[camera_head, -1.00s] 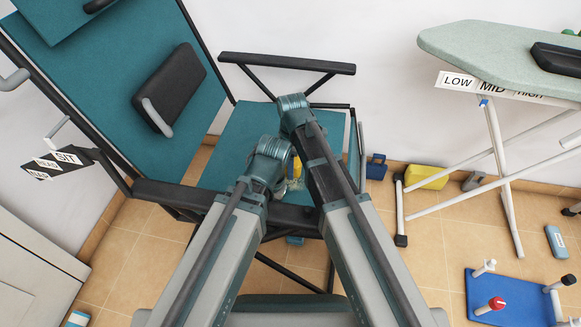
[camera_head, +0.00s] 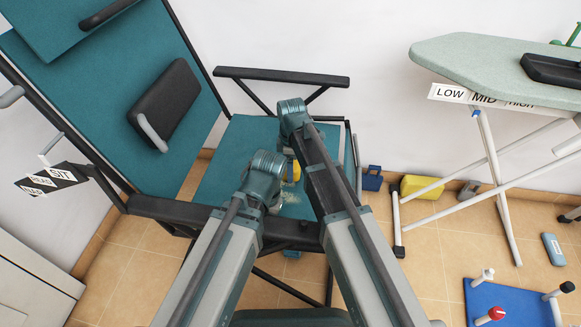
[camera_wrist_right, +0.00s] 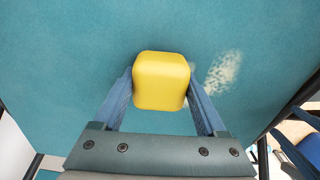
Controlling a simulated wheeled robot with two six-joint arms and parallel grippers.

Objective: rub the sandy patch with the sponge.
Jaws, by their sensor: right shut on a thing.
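The yellow sponge (camera_wrist_right: 162,80) is between the fingers of my right gripper (camera_wrist_right: 162,92), which is shut on it. It also shows partly between my arms in the head view (camera_head: 293,171). The sandy patch (camera_wrist_right: 222,72) is a pale, grainy smear on the teal chair seat (camera_wrist_right: 70,70). In the head view the patch (camera_head: 275,197) is partly covered by my arms. I cannot tell if the sponge touches the seat.
The chair's black armrest (camera_head: 282,77) runs behind the seat, and a black pad (camera_head: 177,103) lies on the backrest. An ironing board (camera_head: 490,65) stands at the right. A yellow block (camera_head: 422,187) and a blue pegboard (camera_head: 508,302) are on the floor.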

